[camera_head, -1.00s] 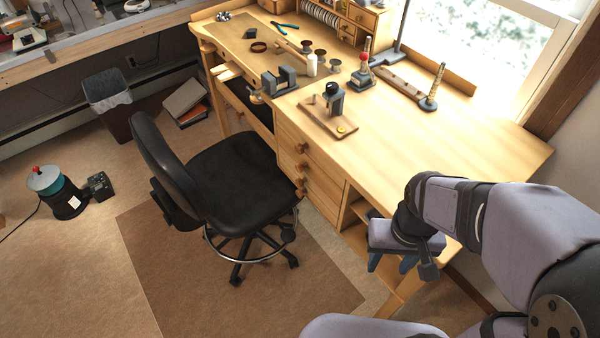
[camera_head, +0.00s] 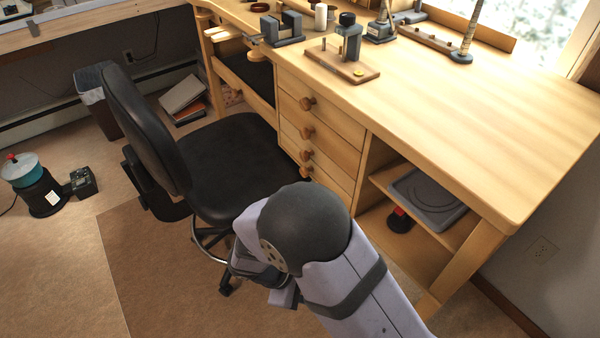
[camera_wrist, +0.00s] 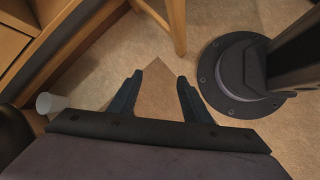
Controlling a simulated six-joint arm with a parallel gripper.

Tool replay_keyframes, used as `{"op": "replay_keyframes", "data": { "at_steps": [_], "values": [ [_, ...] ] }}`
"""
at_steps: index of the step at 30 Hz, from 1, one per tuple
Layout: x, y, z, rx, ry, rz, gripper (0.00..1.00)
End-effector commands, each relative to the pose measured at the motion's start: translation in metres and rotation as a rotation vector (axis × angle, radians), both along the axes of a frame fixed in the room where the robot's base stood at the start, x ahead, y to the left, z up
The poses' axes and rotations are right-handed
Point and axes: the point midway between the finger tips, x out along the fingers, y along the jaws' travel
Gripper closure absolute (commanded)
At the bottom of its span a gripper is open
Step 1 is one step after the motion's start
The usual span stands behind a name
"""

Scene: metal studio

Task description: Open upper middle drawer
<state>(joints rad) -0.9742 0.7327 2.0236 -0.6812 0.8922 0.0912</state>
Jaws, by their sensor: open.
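A wooden desk (camera_head: 470,115) has a stack of drawers in its front, all shut, each with a round knob. The top drawer (camera_head: 335,122) is the tallest. The upper middle drawer (camera_head: 330,150) lies just below it, with its knob (camera_head: 306,132) at its left part. Lower drawer fronts are partly hidden by my arm and the chair. My gripper (camera_wrist: 160,77) is open and empty in the wrist view, pointing down over the carpet. In the head view my arm hides its fingers.
A black office chair (camera_head: 235,160) stands close to the left of the drawers. An open shelf bay with a grey tray (camera_head: 428,195) is to their right. A wooden leg (camera_wrist: 177,22) shows in the wrist view. Carpet is free at lower left.

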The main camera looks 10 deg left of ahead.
Motion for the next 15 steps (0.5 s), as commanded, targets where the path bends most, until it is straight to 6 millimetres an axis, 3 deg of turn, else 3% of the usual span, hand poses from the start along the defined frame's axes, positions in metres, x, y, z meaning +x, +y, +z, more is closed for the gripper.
{"op": "replay_keyframes", "data": {
  "at_steps": [2, 5, 9, 12, 15],
  "values": [
    [0.038, 0.02, -0.004, -0.049, -0.106, 0.106, 0.56],
    [0.093, 0.042, 0.023, -0.091, -0.282, 0.191, 0.56],
    [0.164, 0.084, 0.088, -0.09, -0.598, 0.268, 0.56],
    [0.199, 0.11, 0.143, -0.066, -0.832, 0.295, 0.56],
    [0.217, 0.125, 0.19, -0.033, -1.043, 0.302, 0.56]
  ]
}}
